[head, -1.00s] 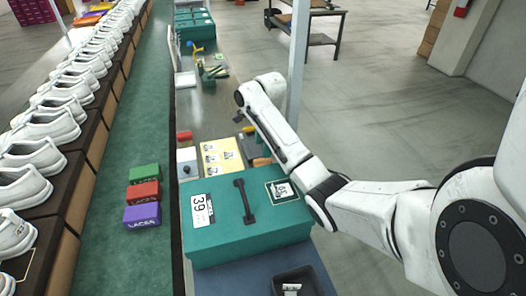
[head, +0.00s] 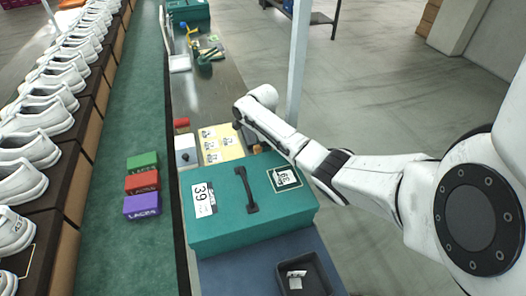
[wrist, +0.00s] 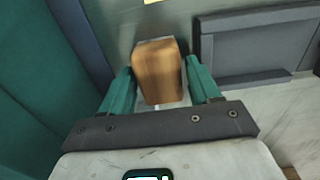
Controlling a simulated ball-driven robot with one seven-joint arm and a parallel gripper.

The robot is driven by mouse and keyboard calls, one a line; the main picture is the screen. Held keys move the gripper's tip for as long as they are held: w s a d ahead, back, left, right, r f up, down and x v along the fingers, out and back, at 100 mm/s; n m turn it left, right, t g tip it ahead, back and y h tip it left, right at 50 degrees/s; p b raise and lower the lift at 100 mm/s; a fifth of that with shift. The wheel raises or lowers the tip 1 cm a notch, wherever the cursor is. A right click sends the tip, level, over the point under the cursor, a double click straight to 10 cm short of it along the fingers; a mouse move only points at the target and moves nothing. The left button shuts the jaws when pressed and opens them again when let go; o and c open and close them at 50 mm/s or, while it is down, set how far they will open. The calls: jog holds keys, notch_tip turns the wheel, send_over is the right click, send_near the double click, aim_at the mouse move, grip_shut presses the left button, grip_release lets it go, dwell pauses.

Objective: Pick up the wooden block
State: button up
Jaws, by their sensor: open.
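The wooden block (wrist: 158,72) is a brown block with a paler top face, upright in the wrist view. It stands between the two teal fingers of my gripper (wrist: 160,84), which is open. A gap shows at the block's right side; its left side is close to the left finger. In the head view, a small orange-brown piece (head: 257,149) by the yellow sheet may be the block. My gripper is mostly hidden behind my arm there.
A teal case (head: 225,222) labelled 39 stands in front, on the bench. Several lace boxes (head: 141,182) sit on the green strip at left, beside a row of white shoes. A yellow sheet (head: 232,140) and a black tray (head: 312,280) are nearby.

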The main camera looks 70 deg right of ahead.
jog(key=shift+f, duration=0.6)
jog(key=shift+c, duration=0.4)
jog(key=c, duration=0.7)
notch_tip(320, 180, up, 10)
jog(key=shift+r, duration=0.1)
